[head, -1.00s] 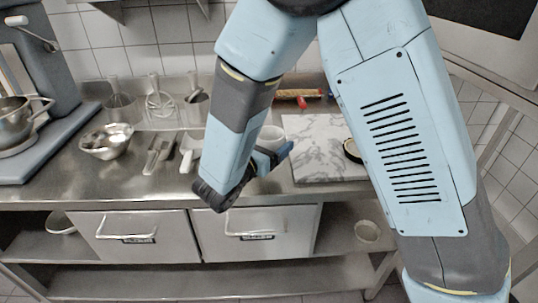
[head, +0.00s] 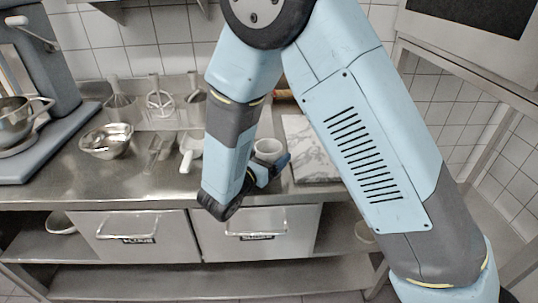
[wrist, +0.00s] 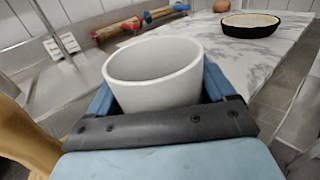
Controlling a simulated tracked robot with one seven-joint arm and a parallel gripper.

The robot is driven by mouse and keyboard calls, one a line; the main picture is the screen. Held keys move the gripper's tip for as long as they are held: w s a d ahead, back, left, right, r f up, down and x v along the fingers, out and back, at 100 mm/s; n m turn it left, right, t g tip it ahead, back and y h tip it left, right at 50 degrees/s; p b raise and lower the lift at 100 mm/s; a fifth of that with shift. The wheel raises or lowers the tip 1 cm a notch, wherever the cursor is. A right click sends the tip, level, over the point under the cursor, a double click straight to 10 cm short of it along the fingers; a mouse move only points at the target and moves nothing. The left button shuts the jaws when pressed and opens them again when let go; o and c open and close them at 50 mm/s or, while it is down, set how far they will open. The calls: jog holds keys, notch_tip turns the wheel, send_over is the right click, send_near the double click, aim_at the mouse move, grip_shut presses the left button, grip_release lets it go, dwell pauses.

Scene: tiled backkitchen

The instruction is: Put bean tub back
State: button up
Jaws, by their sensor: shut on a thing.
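A plain white round tub (head: 267,147), which I take for the bean tub, is held upright at the worktop's front, left of the marble board. It also shows large in the wrist view (wrist: 155,78), with its rim up and a finger on either side. Its inside is mostly hidden. My gripper (head: 270,166) is shut on it, with the blue fingers reaching along its sides. I cannot tell how far its base is above the steel worktop (head: 50,187).
A marble board (head: 312,150) lies right of the tub; a dark oval dish (wrist: 250,24) is on it. Rolling pins (wrist: 140,22) lie behind. A white scoop (head: 191,146) and metal bowl (head: 106,141) stand left.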

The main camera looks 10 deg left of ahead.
jog(key=o, duration=1.2)
jog(key=shift+f, duration=0.1)
jog(key=shift+s+a, duration=0.1)
jog(key=shift+s, duration=0.05)
jog(key=v, duration=1.1)
jog(key=shift+s+a, duration=0.15)
jog(key=shift+s, duration=0.15)
